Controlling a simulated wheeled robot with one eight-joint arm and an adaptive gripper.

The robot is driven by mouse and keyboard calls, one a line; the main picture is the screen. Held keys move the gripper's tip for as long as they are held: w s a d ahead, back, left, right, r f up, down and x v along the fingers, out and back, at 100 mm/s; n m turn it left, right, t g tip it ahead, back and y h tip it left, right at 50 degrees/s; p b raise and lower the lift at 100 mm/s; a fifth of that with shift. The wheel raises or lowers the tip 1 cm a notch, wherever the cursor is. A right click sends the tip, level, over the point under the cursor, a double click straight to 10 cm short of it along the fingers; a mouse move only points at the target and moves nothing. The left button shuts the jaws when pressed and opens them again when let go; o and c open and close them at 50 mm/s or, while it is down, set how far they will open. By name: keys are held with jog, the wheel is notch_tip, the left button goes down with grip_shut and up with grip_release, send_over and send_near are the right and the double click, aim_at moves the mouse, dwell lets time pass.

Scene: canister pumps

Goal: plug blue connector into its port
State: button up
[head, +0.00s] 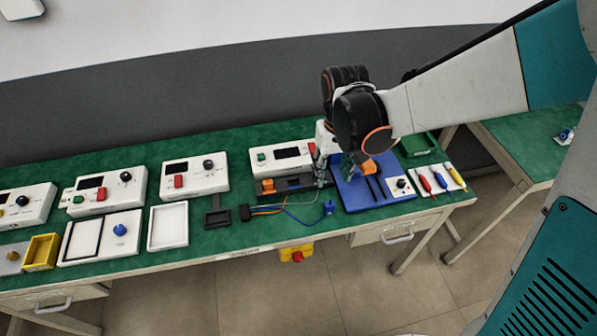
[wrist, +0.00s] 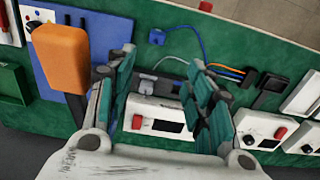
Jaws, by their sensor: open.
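The blue connector (head: 329,207) lies on the green bench at its front edge, with its blue cable (head: 300,217) running left. In the wrist view the blue connector (wrist: 157,36) shows beyond my fingertips, apart from them. My gripper (wrist: 162,68) is open and empty, its two teal fingers spread above the white pump unit (wrist: 158,126). In the head view my gripper (head: 322,168) hangs beside this unit (head: 283,158), partly hidden by my arm. A dark tray with grey connector parts (wrist: 166,87) lies before the unit. I cannot make out the blue port.
A blue board (head: 375,193) holds an orange-topped item (head: 370,167) and a small white dial panel (head: 399,186), close to my gripper. Several screwdrivers (head: 440,179) lie at the right. Orange and blue wires join a black block (head: 245,212). More white units stand left.

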jog(key=f, duration=0.1)
jog(key=b, duration=0.3)
send_over(329, 204)
jog(key=f, duration=0.8)
jog(key=shift+s+a, duration=0.1)
jog(key=shift+s, duration=0.15)
jog(key=shift+w+f+b, duration=0.15)
jog(key=shift+f+b, duration=0.5)
jog(key=shift+f, duration=0.65)
jog(key=shift+w+f+b, duration=0.1)
jog(key=shift+f+b, duration=0.55)
jog(key=shift+f, duration=0.65)
jog(key=c, duration=0.9)
